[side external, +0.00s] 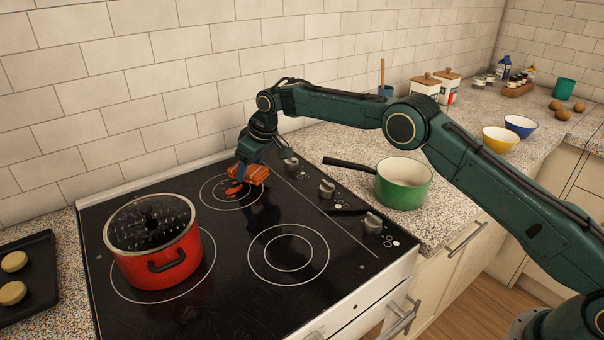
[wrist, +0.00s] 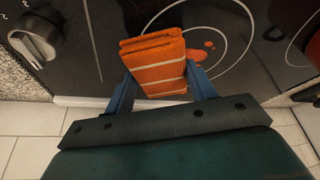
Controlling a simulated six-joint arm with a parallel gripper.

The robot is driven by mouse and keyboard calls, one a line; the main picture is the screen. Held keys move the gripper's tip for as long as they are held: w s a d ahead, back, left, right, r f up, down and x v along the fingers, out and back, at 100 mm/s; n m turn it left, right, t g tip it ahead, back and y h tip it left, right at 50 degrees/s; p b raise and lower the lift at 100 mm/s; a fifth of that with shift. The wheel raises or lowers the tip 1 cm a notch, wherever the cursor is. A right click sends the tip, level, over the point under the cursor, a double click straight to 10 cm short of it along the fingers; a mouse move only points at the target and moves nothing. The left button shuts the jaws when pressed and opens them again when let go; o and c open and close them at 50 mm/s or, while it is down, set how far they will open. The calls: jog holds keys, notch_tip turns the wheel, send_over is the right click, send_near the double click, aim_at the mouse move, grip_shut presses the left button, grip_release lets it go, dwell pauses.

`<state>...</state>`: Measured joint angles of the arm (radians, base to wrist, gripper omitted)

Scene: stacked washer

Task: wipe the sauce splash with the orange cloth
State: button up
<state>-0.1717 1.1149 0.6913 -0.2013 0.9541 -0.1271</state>
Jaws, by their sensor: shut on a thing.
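The orange cloth (side external: 248,174) is folded and has pale stripes; it also shows in the wrist view (wrist: 155,60). My gripper (side external: 250,165) is shut on the cloth, with a blue finger on either side of it in the wrist view (wrist: 162,88). The cloth is low over the back burner ring of the black cooktop (side external: 190,315); I cannot tell whether it touches the glass. The sauce splash (side external: 234,188) is orange-red, with one larger blot and smaller spots beside the cloth. In the wrist view the splash (wrist: 195,55) lies just right of the cloth, which may hide part of it.
A red pot (side external: 160,262) stands on the front left burner. A green saucepan (side external: 402,184) stands on the counter to the right, its dark handle pointing left. Control knobs (side external: 327,188) line the cooktop's right side. The front right burner (side external: 288,254) is clear.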

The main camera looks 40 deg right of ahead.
aim_at(236, 186)
jog(key=shift+f, duration=1)
dwell(0.7)
jog(key=shift+a, duration=0.15)
jog(key=shift+a, duration=1.7)
jog(key=shift+a, duration=0.1)
jog(key=shift+a+f, duration=0.15)
jog(key=shift+a, duration=0.75)
jog(key=shift+a+f, duration=0.1)
jog(key=shift+a, duration=0.75)
jog(key=shift+s, duration=0.1)
jog(key=shift+d, duration=0.1)
jog(key=shift+d+r, duration=0.2)
jog(key=shift+d, duration=1.65)
